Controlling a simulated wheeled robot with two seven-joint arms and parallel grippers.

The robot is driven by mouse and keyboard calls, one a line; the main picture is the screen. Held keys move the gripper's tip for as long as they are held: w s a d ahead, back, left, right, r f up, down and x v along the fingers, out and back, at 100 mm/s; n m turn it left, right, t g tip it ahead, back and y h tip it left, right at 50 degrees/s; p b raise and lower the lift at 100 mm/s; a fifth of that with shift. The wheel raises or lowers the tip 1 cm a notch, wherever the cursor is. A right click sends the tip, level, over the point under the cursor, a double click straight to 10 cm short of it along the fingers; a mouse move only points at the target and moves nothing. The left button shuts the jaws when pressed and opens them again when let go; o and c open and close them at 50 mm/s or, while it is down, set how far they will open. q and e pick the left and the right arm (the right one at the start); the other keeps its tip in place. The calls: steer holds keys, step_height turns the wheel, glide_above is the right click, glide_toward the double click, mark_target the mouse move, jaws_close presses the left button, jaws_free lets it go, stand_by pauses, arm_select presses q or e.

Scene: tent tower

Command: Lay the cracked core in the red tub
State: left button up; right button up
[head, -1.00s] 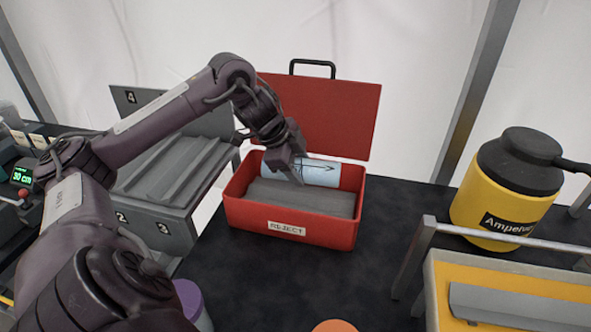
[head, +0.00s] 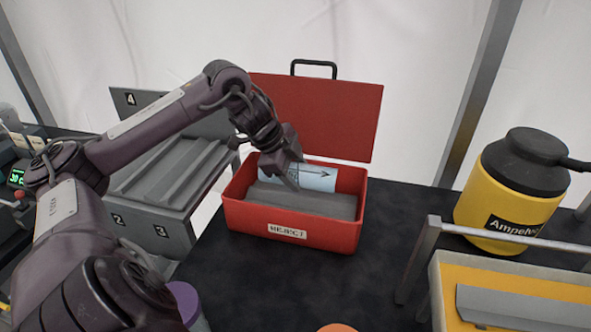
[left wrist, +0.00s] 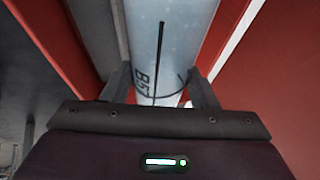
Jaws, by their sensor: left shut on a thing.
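In the left wrist view the core (left wrist: 180,40) sits between the two fingers (left wrist: 160,88), with a dark line and the marking "B5" partly visible. The core's underside is hidden by a grey block (head: 300,201) in front. My right gripper is out of view.
A grey grooved tray box (head: 165,205) with numbered slots stands left of the tub. A yellow canister (head: 500,205) and a metal rail (head: 500,236) stand at the right.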

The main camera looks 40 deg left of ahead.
arm_select(q)
steer(key=shift+f+b, duration=1.4)
steer(key=shift+f, duration=0.4)
steer(key=shift+f+b, duration=1.35)
steer(key=shift+f, duration=0.2)
steer(key=o, duration=1.4)
steer(key=shift+f, duration=0.1)
steer(key=shift+s, duration=0.1)
